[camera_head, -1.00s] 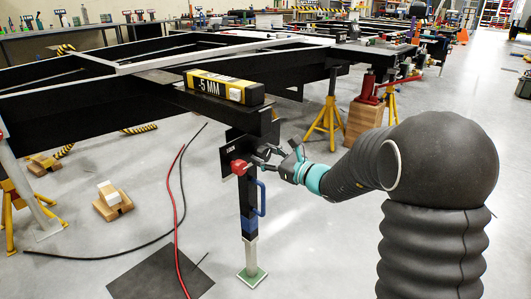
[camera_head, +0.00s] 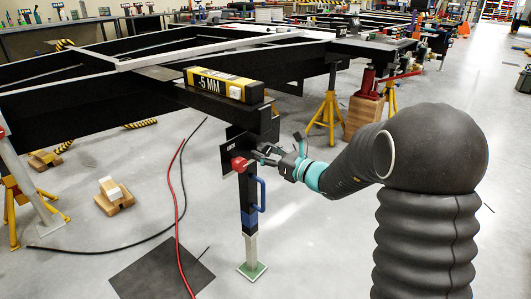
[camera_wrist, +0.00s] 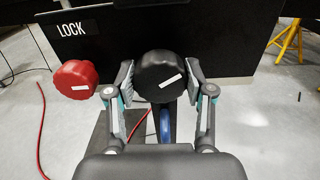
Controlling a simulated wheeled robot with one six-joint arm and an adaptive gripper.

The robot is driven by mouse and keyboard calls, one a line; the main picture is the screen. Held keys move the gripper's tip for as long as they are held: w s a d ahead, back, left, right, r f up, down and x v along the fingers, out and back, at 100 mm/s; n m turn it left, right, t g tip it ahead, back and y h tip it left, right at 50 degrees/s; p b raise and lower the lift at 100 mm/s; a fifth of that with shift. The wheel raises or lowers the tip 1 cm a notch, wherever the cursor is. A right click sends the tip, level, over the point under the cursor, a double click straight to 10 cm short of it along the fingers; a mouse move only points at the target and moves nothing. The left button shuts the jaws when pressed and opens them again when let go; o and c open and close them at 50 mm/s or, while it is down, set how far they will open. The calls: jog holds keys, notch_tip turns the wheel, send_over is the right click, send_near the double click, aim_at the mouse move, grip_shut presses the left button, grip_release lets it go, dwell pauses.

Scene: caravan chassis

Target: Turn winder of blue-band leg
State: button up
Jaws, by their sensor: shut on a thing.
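The leg with the blue band (camera_head: 249,218) stands under the chassis corner, its pale lower tube on a green foot plate (camera_head: 252,270). Its winder is a round black knob (camera_wrist: 160,72) with a white mark tilted up to the right in the wrist view. My gripper (camera_wrist: 160,80) is shut on this knob, one pad on each side. In the head view my gripper (camera_head: 272,156) reaches the leg's upper part from the right, and the winder is hard to make out there. A red knob (camera_wrist: 76,79) sits left of the winder, below a "LOCK" label.
A yellow-black level (camera_head: 224,84) reading "-5 MM" lies on the chassis beam (camera_head: 80,100). A blue handle (camera_head: 261,194) is on the leg. Red and black hoses (camera_head: 177,200) and a dark mat (camera_head: 160,272) lie on the floor at left. Yellow stands (camera_head: 327,112) are behind.

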jog(key=o, duration=1.2)
jog(key=shift+c, duration=0.2)
jog(key=v, duration=1.2)
